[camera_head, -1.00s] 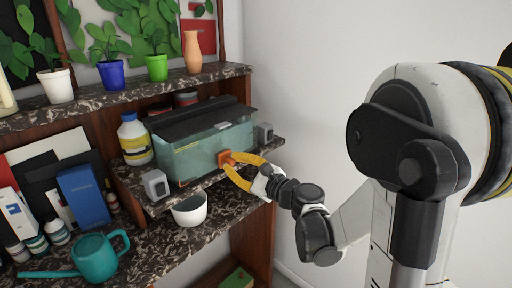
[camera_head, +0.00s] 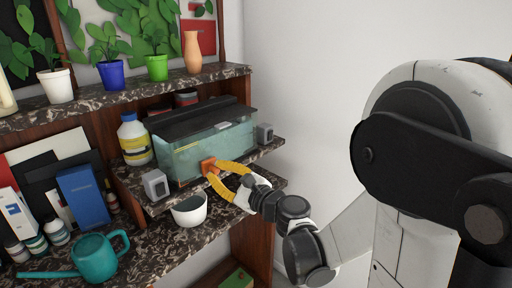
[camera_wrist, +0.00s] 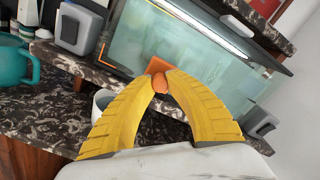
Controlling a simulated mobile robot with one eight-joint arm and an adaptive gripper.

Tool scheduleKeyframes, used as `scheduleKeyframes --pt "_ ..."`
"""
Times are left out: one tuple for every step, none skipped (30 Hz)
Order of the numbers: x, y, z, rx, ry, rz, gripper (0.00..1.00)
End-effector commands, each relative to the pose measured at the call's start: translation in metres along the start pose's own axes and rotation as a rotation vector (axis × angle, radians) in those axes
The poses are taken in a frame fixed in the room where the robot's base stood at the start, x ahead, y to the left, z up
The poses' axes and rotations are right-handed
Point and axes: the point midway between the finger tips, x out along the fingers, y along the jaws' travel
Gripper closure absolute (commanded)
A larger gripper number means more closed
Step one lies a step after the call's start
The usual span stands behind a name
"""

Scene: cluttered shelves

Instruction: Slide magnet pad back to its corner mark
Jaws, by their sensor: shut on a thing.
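The orange magnet pad (camera_head: 207,166) is against the front glass of the fish tank (camera_head: 195,150), low on the pane and left of its middle. In the wrist view the pad (camera_wrist: 157,66) shows as a square behind a round orange knob (camera_wrist: 160,83). My gripper (camera_wrist: 161,78) is shut on this knob, its yellow fingertips on either side. It also shows in the head view (camera_head: 212,168). An orange corner mark (camera_wrist: 104,54) lines the tank's lower left corner in the wrist view, apart from the pad and to its left.
A grey box-shaped device (camera_head: 155,185) stands left of the tank and another (camera_head: 264,133) stands right of it. A white bowl (camera_head: 189,209) stands below. A bottle with a yellow label (camera_head: 135,139) and a teal watering can (camera_head: 95,258) are further left.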

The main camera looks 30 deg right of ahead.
Motion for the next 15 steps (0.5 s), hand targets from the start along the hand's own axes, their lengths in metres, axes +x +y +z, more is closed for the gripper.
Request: scheduleKeyframes --pt "-0.0006 0.0029 0.0006 -0.003 0.001 0.002 1.0" --pt "-0.0007 0.0034 0.001 -0.003 0.001 0.002 1.0" --pt "-0.0008 0.0037 0.0012 -0.003 0.001 0.002 1.0" --pt "-0.0008 0.0037 0.0013 -0.003 0.001 0.001 1.0" --pt "-0.0008 0.0037 0.0012 -0.003 0.002 0.001 1.0" --pt "-0.0008 0.0036 0.0011 -0.003 0.002 0.001 1.0" --pt "-0.0008 0.0036 0.0011 -0.003 0.002 0.001 1.0" --pt "-0.0008 0.0036 0.0011 -0.003 0.002 0.001 1.0" --pt "-0.0008 0.0036 0.001 -0.003 0.002 0.001 1.0" --pt "-0.0008 0.0037 0.0011 -0.003 0.002 0.001 1.0" --pt "-0.0008 0.004 0.0013 -0.003 0.002 0.001 1.0" --pt "-0.0008 0.0051 0.0021 -0.003 0.002 0.002 1.0" --pt "-0.0007 0.0063 0.0031 -0.003 0.001 0.002 1.0" --pt "-0.0007 0.008 0.0043 -0.003 0.001 0.002 1.0" --pt "-0.0005 0.0108 0.0064 -0.003 0.001 0.002 1.0"
